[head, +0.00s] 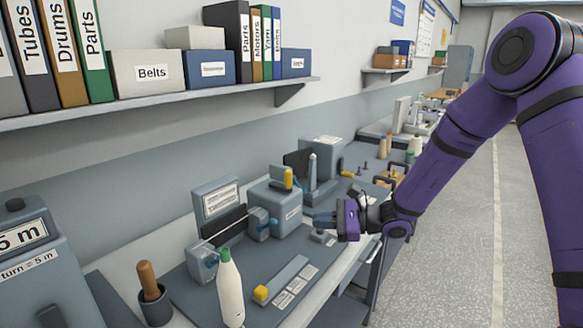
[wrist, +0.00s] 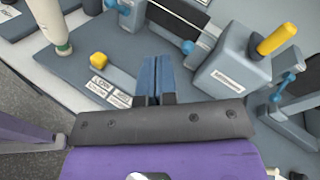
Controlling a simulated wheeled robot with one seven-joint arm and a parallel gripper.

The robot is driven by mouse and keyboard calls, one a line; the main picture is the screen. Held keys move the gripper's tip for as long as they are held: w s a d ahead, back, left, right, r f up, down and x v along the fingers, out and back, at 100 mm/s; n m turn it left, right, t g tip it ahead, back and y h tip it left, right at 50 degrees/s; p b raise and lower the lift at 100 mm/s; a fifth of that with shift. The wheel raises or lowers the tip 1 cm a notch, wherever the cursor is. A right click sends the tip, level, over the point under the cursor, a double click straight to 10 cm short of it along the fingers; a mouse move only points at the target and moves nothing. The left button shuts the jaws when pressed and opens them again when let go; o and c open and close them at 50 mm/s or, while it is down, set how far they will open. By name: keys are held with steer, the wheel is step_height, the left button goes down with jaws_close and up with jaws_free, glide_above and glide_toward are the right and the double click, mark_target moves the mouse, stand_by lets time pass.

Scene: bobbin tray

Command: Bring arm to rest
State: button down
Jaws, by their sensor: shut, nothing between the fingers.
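My gripper (head: 324,219) is at the end of my purple arm, over the right part of the bench in the head view. In the wrist view its blue fingers (wrist: 153,78) are together with nothing between them. They are above the grey machine base plate (wrist: 88,95), between the yellow-knobbed lever and the grey box. No bobbin is held. My arm reaches in from the right of the head view, bent at the elbow.
A grey box with a yellow knob (head: 273,204) is left of my gripper. A yellow-ended lever (head: 262,293) lies nearer. A shelf (head: 160,107) with binders hangs above. The floor aisle (head: 470,240) is clear.

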steer(key=s+d+r+n+g+h, duration=0.2)
steer(key=s+r+n+g+h, duration=0.1)
steer(key=s+r+n, duration=0.4)
steer(key=s+d+r+n+t+h, duration=0.2)
steer(key=s+d+r+n+h, duration=0.2)
steer(key=s+d, duration=0.6)
steer(key=s+d+r+n+t+h, duration=0.3)
steer(key=s+d+r+h, duration=0.6)
steer(key=s, duration=0.6)
steer(key=shift+s+d+r+n, duration=0.25)
steer(key=shift+d+r+n, duration=0.25)
steer(key=shift+d, duration=0.05)
